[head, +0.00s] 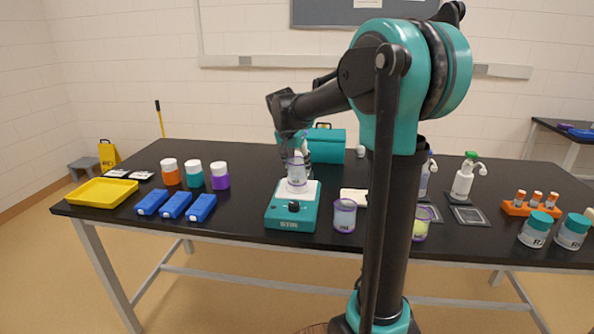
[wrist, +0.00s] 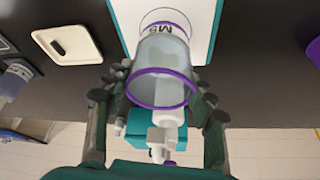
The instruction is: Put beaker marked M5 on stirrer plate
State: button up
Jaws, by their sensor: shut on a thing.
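The beaker marked M5 (wrist: 165,55) is clear with a purple rim, and its label shows in the wrist view. It also shows in the head view (head: 297,172). My gripper (wrist: 160,84) is shut on it, with fingers on both sides of the beaker near its rim. The stirrer (head: 291,210) is a teal box with a front knob and a white top plate (head: 310,190). The beaker is upright over this plate. I cannot tell whether its base touches the plate or is slightly above it.
Another purple-rimmed beaker (head: 344,216) stands close right of the stirrer, and a beaker with yellow liquid (head: 420,226) is farther right. Blue boxes (head: 175,205), capped jars (head: 194,175) and a yellow tray (head: 102,193) are left. A teal case (head: 328,146) stands behind.

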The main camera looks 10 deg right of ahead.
jog(key=shift+f, duration=1.1)
jog(key=o, duration=1.6)
jog(key=shift+f, duration=0.1)
jog(key=v, duration=1.2)
jog(key=shift+w+r, duration=0.1)
jog(key=shift+r, duration=0.1)
